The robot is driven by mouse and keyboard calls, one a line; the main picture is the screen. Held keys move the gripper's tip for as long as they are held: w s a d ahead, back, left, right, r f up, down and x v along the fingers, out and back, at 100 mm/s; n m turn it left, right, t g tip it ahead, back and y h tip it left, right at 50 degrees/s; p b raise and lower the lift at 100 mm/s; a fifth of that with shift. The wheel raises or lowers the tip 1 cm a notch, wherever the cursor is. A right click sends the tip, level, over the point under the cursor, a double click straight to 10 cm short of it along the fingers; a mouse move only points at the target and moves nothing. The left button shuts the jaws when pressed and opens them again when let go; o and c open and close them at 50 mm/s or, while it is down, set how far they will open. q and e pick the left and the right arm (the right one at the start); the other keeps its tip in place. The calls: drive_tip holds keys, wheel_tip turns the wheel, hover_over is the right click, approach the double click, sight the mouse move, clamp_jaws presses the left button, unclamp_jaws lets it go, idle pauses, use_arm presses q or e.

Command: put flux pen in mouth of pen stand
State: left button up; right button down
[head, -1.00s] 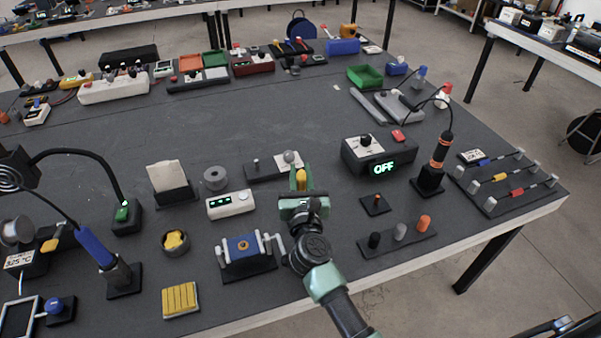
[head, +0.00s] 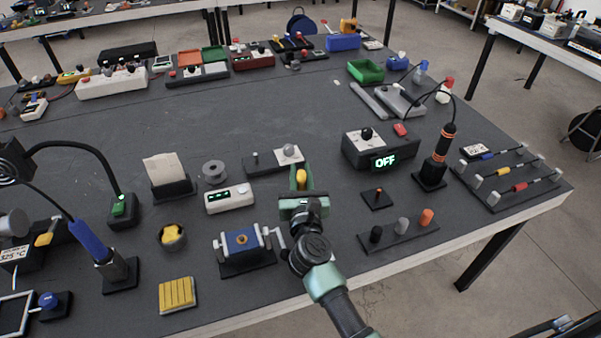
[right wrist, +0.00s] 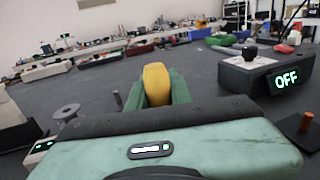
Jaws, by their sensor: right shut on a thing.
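My right gripper (head: 302,190) is above the table near its front middle, shut on a yellow piece that appears to be the flux pen (head: 301,177). In the right wrist view the yellow flux pen (right wrist: 157,84) stands up between the green fingers (right wrist: 152,98); its lower part is hidden by the gripper body. I cannot tell for certain which item is the pen stand. A low black base with a short dark peg and a round grey knob (head: 289,152) lies just beyond the gripper. My left gripper is not in view.
A black box reading OFF (head: 382,155) stands right of the gripper. A black rack with black, grey and orange pegs (head: 402,240) lies nearer the front edge. A blue vise (head: 242,243) and white meter (head: 229,198) are to the left. The table centre beyond is clear.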

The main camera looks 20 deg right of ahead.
drive_tip(key=c, duration=1.2)
unclamp_jaws()
drive_tip(key=shift+f, duration=0.1)
drive_tip(key=shift+s, duration=0.1)
drive_tip(key=shift+s+a+f, duration=0.1)
drive_tip(key=shift+s, duration=0.25)
drive_tip(key=b+v, duration=0.1)
drive_tip(key=v, duration=0.6)
wheel_tip(320, 180, up, 10)
drive_tip(key=p, duration=1)
hover_over(302, 186)
drive_tip(key=d+v, duration=0.1)
drive_tip(key=v, duration=0.3)
drive_tip(key=shift+w+a, duration=0.1)
drive_tip(key=shift+a, duration=0.4)
